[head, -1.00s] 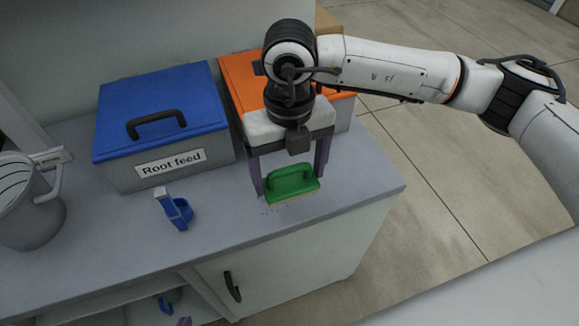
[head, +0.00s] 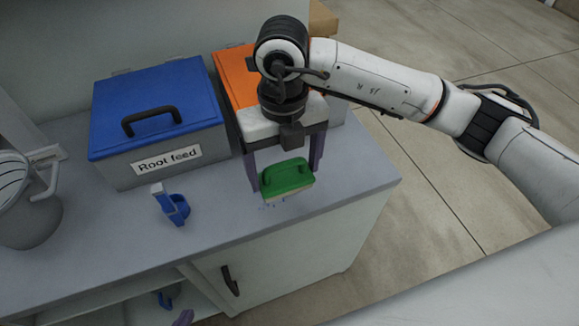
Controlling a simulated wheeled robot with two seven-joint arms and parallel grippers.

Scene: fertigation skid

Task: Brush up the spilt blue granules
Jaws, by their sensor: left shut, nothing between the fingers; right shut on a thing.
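A green brush (head: 288,176) with a handle and pale bristles is between the purple fingers of my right gripper (head: 284,174), which is shut on it. The brush is low over the grey worktop (head: 220,215), near its front edge; I cannot tell whether the bristles touch.
A grey bin with a blue lid (head: 165,95), labelled "Root feed", stands behind the scoop. An orange-lidded bin (head: 236,80) is behind my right gripper. A grey jug (head: 28,215) stands at the far left. A blue item (head: 166,298) sits on the shelf below.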

